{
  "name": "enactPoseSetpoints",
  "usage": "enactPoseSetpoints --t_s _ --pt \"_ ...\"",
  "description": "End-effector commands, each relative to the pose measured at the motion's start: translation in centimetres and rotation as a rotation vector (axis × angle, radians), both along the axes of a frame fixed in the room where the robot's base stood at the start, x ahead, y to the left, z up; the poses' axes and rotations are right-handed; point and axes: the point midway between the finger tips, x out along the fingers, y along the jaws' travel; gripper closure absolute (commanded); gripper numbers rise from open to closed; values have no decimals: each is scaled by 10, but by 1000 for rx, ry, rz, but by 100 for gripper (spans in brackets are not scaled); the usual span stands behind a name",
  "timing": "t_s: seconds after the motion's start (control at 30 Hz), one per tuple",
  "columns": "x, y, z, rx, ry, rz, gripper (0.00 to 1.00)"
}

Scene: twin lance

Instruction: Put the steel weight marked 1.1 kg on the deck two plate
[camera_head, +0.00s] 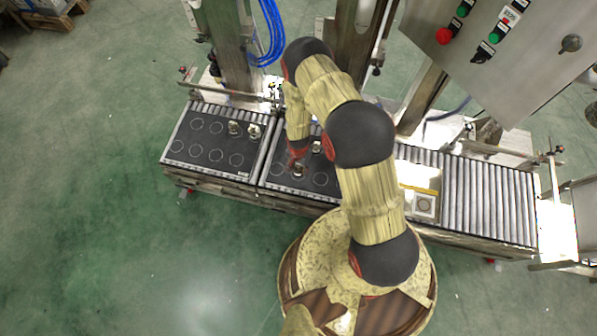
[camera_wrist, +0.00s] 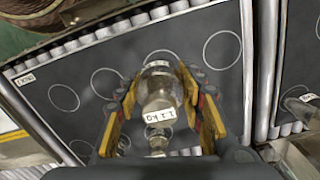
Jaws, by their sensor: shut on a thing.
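My gripper (camera_wrist: 165,85) is shut on a steel weight (camera_wrist: 158,100), with its yellow fingers on either side. The weight's white label reads roughly 1.1 kg but is not sharp. In the head view my gripper (camera_head: 298,158) is over the middle dark plate (camera_head: 275,180), which has white rings; it also shows in the wrist view (camera_wrist: 195,22). I cannot tell whether the held weight touches the plate. A second weight (camera_wrist: 157,148) stands on this plate, partly hidden; it shows in the head view (camera_head: 316,146). The left dark plate (camera_head: 180,155) carries two weights (camera_head: 234,128) (camera_head: 254,131).
A bare roller conveyor (camera_head: 490,200) runs to the right, with a pale square item (camera_head: 425,205) near my arm. Posts and a control box (camera_head: 510,45) stand behind the line.

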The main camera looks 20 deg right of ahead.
Motion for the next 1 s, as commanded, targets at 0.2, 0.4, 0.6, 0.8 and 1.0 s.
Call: enactPoseSetpoints --t_s 0.2,0.4,0.6,0.8,1.0 --pt "9 -3 -11 0 -1 -1 100" --pt "9 -3 -38 -1 -1 0 100" --pt "9 -3 -39 0 -3 0 100" --pt "9 -3 -41 -1 -2 0 100" --pt "8 -3 -42 0 0 0 54"
